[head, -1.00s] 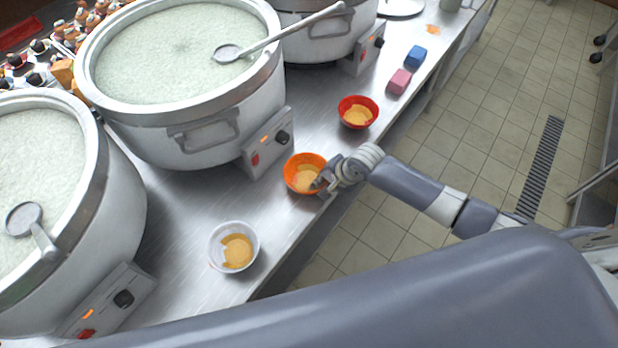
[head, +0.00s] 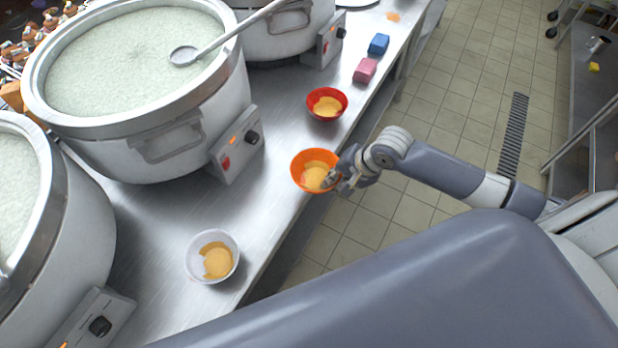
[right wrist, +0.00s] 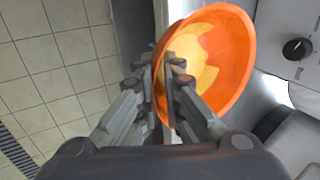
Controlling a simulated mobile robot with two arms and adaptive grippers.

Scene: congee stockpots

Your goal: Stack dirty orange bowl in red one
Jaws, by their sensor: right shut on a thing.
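The orange bowl (head: 304,162), with a yellowish residue inside, is at the edge of the steel counter in the head view. My right gripper (head: 338,176) is shut on its right rim. In the right wrist view the orange bowl (right wrist: 240,50) appears tilted, with the fingers (right wrist: 165,75) pinching its rim. The bowl seems raised above the counter, by how much I cannot tell. The red bowl (head: 327,94), also with yellowish residue, stands on the counter farther back, apart from the orange one. My left gripper does not show.
A white bowl (head: 196,262) with residue stands on the counter nearer me. Large congee pots (head: 150,150) with control boxes (head: 236,150) line the left. A pink block (head: 365,70) and a blue block (head: 379,44) lie behind the red bowl. Counter between the bowls is clear.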

